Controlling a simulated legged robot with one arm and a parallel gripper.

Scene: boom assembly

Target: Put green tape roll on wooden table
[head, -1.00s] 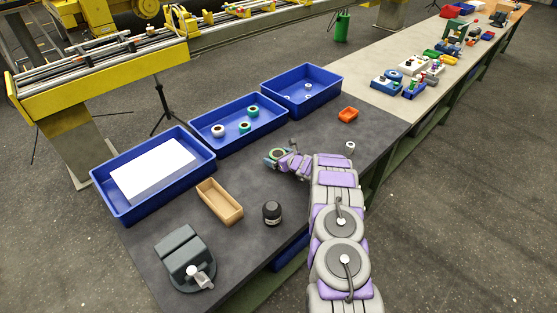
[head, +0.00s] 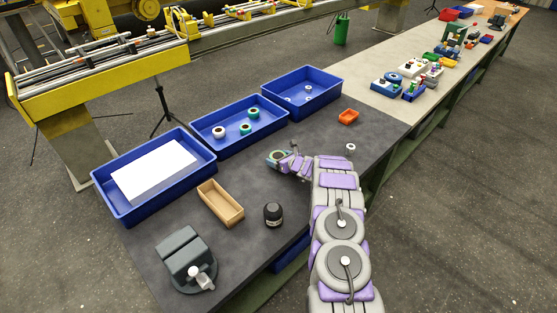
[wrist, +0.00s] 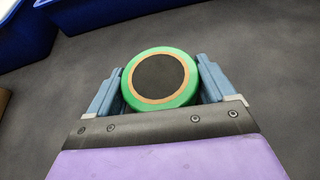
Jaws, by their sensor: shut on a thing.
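A green tape roll (wrist: 160,57) with a tan inner ring sits between the two blue-grey fingers of my gripper (wrist: 160,80) in the wrist view. The gripper is shut on it, and the roll's flat face is toward the camera. In the head view my gripper (head: 279,158) holds the roll over the dark grey tabletop (head: 255,180), in front of the middle blue bin. I cannot tell whether the roll touches the surface. A light-topped table (head: 395,93) continues beyond the dark one, and a tan wooden-looking surface (head: 503,9) lies at the far end.
Three blue bins line the table's left side; the middle bin (head: 210,147) holds more tape rolls.

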